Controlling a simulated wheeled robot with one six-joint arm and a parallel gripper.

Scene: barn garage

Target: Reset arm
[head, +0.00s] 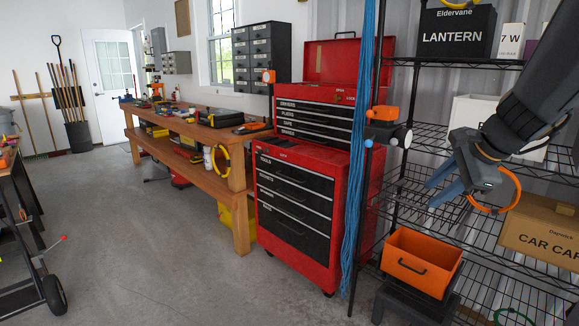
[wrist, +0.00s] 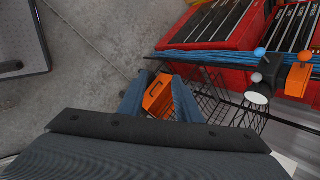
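My gripper (head: 436,190) hangs at the right of the head view, in front of the black wire shelving (head: 418,185). Its two blue fingers point down and to the left. In the wrist view the fingers of my gripper (wrist: 158,96) stand apart, with a gap between them and nothing held. The orange bin (wrist: 158,95) also shows beyond the gap between the fingers in the wrist view.
A red tool chest (head: 295,215) stands left of the shelving, with a bundle of blue cords (head: 357,150) hanging between. A wooden workbench (head: 190,135) runs along the wall. A cardboard box (head: 541,228) is on the shelf at right. The concrete floor (head: 150,240) is open.

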